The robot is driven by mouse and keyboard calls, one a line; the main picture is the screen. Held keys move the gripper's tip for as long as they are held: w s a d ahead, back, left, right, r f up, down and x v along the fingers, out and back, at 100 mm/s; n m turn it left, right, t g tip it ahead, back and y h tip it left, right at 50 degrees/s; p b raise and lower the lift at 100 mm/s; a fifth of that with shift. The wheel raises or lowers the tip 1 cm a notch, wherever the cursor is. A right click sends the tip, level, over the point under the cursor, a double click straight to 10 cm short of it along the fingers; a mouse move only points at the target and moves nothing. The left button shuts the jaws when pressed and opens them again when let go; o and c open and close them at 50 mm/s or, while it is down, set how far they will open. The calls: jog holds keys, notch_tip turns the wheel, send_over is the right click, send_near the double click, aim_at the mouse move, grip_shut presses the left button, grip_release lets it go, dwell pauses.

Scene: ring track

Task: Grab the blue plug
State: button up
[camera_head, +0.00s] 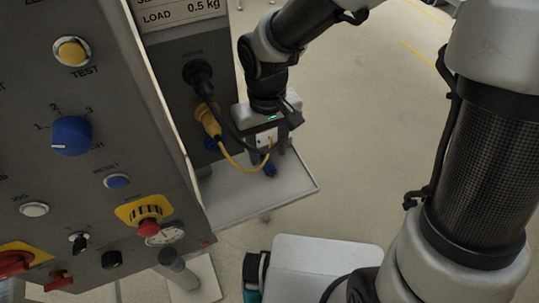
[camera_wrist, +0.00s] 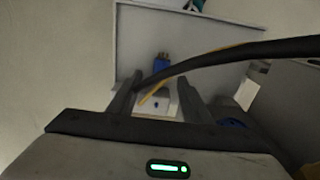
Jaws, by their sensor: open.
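The blue plug (camera_head: 270,169) is small and sits on the pale shelf (camera_head: 290,187), just below my gripper (camera_head: 266,153). In the wrist view the blue plug (camera_wrist: 161,61) shows beyond my fingertips, roughly in line with the gap between them. My gripper (camera_wrist: 160,86) is open, its two dark fingers apart, with no plug between them. The plug is clear of the fingers. A dark and yellow cable (camera_wrist: 225,53) crosses in front of the right finger in the wrist view, close to the gripper.
A grey box stands behind the shelf, with a black plug (camera_head: 198,74) in it, a yellow connector (camera_head: 208,120) and a blue socket (camera_head: 210,144). The control panel (camera_head: 93,190) with knobs fills the left. Open floor (camera_head: 375,130) lies to the right.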

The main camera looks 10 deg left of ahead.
aim_at(268, 161)
notch_tip(268, 161, down, 4)
jog(key=shift+s+r+b, duration=0.1)
jog(key=shift+b, duration=0.25)
grip_shut()
jog(key=shift+r, duration=0.15)
